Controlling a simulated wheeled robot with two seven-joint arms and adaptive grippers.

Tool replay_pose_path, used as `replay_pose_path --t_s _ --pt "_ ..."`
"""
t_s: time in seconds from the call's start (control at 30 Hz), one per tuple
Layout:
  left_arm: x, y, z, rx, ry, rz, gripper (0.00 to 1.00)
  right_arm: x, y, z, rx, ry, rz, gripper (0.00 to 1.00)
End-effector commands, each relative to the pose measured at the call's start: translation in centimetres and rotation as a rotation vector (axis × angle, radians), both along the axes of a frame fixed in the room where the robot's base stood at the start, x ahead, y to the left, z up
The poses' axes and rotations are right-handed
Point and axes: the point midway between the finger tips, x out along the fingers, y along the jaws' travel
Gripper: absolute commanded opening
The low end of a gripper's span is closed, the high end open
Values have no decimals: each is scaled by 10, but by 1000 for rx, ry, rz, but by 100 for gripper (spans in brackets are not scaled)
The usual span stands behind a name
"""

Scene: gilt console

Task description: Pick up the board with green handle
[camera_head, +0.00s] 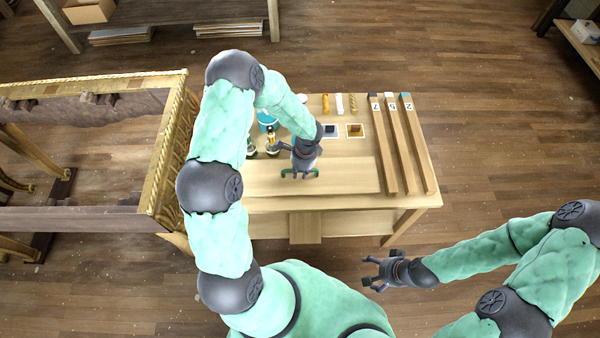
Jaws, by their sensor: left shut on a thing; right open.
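A wide, pale wooden board (347,177) lies across the front part of the wooden table. My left gripper (299,174) is over the middle of this board, pointing down, with its fingers shut on it. Small green patches show at the fingertips. A long beam with a teal-green end (418,140) lies at the table's right side, apart from both grippers. My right gripper (367,270) is open and empty, in front of the table's right part.
Two more long beams (383,140) lie beside the teal-ended one. Bottles (271,137), a blue container (267,120) and small squares (355,130) stand or lie behind the board. A gilt console frame (172,130) is close on the left. Open floor lies to the right.

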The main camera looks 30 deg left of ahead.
Motion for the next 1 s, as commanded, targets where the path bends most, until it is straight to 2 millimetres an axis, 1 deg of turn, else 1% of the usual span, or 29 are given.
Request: replay_pose_path --t_s 0.03,0.17,0.27,0.47,0.6,0.7,0.83,1.0 --pt "1 1 10 1 -4 1 0 0 0 5 0 0 0 85" --pt "1 0 33 1 -5 -1 0 0 0 16 0 0 0 85" --pt "-14 -6 49 1 -4 -1 0 0 0 20 0 0 0 85" --pt "-45 -19 90 1 -5 -1 0 0 0 33 0 0 0 85" --pt "-74 -31 101 1 -2 -2 0 0 0 35 0 0 0 85" --pt "-91 -38 108 0 -2 -2 0 0 0 37 0 0 0 85" --pt "-108 -46 116 0 -3 -1 0 0 0 39 0 0 0 85" --pt "-122 -52 123 0 -3 -1 0 0 0 41 0 0 0 85"
